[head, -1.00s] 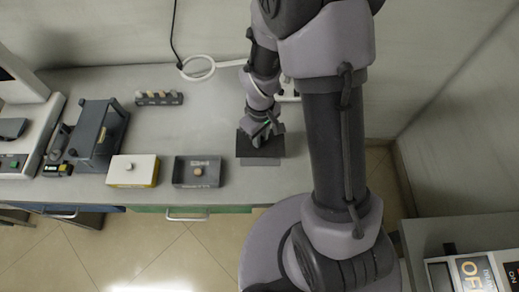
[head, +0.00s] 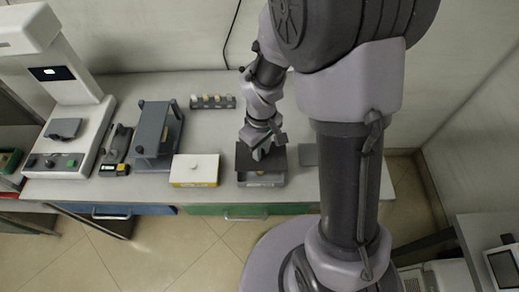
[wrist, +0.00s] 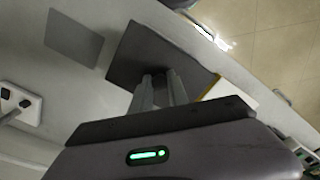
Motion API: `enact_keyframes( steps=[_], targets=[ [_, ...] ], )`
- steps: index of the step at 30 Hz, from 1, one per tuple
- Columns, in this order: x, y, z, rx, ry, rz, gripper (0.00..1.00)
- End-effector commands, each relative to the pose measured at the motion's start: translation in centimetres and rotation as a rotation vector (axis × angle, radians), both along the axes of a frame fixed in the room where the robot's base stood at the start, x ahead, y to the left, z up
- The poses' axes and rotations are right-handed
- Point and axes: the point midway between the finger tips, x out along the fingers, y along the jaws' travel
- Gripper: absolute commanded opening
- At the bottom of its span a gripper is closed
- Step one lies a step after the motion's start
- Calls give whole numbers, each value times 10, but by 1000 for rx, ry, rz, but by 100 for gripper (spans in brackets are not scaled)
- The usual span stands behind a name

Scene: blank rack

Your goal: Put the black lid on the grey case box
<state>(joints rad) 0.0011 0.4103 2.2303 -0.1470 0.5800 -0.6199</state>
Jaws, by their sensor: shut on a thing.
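My gripper (head: 262,152) is shut on the black lid (head: 243,160), which also shows in the wrist view (wrist: 138,52) between and beyond my fingers (wrist: 160,92). The lid is over the back part of the grey case box (head: 277,182). The box's front wall and a bit of a tan item inside (head: 260,174) show below the lid's front edge. I cannot tell whether the lid touches the box. In the wrist view the lid hides the box.
A white box with a yellow side (head: 195,169) stands just left of the case box. A bare grey mat (head: 308,154) lies to the right. A dark rack with several small pieces (head: 212,102) stands behind. A grey stand (head: 157,130) and a white instrument (head: 72,120) are further left.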

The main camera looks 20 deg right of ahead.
Motion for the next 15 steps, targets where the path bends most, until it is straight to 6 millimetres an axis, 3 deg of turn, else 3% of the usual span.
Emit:
enact_keyframes(
  steps=[5,15],
  targets=[
    [0,0,-10,0,0,0,0],
    [0,0,-51,0,0,1,0]
  ],
)
